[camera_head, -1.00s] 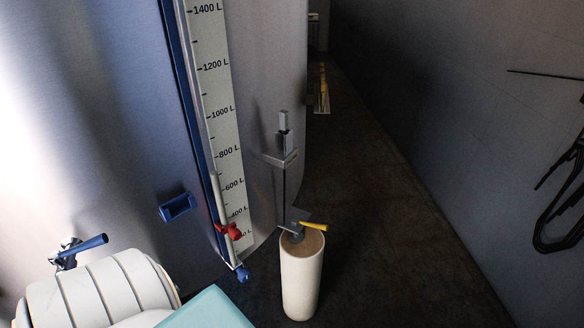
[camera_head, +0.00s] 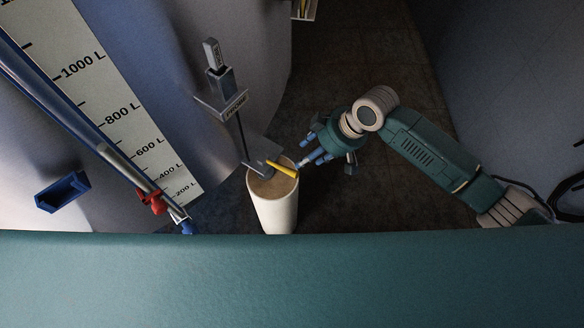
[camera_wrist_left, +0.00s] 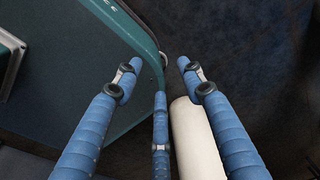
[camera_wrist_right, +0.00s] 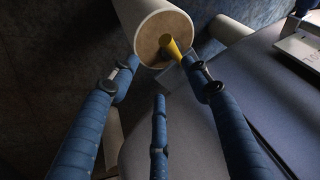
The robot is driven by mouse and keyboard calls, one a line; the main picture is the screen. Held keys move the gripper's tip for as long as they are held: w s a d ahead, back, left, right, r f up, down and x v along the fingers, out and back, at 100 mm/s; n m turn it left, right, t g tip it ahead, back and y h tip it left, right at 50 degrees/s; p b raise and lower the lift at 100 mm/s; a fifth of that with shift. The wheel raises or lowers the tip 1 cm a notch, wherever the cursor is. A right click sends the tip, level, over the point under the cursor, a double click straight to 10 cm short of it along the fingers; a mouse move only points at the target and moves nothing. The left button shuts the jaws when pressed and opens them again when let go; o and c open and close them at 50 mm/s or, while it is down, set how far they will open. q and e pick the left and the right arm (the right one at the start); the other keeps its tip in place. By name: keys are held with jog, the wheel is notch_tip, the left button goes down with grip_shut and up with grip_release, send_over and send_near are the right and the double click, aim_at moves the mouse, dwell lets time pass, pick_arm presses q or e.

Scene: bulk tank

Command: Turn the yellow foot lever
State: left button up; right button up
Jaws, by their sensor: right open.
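The yellow foot lever (camera_head: 282,169) sits on a grey fitting at the tank's foot. It appears above the round tan top of a cream post (camera_head: 274,208), pointing right. In the right wrist view the lever (camera_wrist_right: 172,47) shows end-on, close ahead of the fingers, nearer the right one. My right gripper (camera_head: 310,155) is open beside the lever's free end, with blue fingers pointing left at it. Whether a fingertip touches the lever I cannot tell. My left gripper (camera_wrist_left: 160,75) has its fingers apart and nothing between them; it is out of the head view.
The tank (camera_head: 262,60) with its litre scale (camera_head: 122,115) stands at the left. A red valve handle (camera_head: 151,200) and a blue bracket (camera_head: 62,192) are on that side. Dark floor (camera_head: 360,55) runs back between tank and right wall. Hoses hang at far right.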

aim_at(291, 169)
jog(key=shift+n, duration=0.5)
jog(key=a+f, duration=0.3)
jog(key=f, duration=0.1)
jog(key=shift+s+a, duration=0.25)
jog(key=shift+s, duration=0.1)
jog(key=x, duration=0.4)
jog(key=shift+d, duration=0.1)
jog(key=shift+f, duration=0.1)
pick_arm(q)
jog(key=shift+s, duration=1.05)
pick_arm(e)
grip_shut()
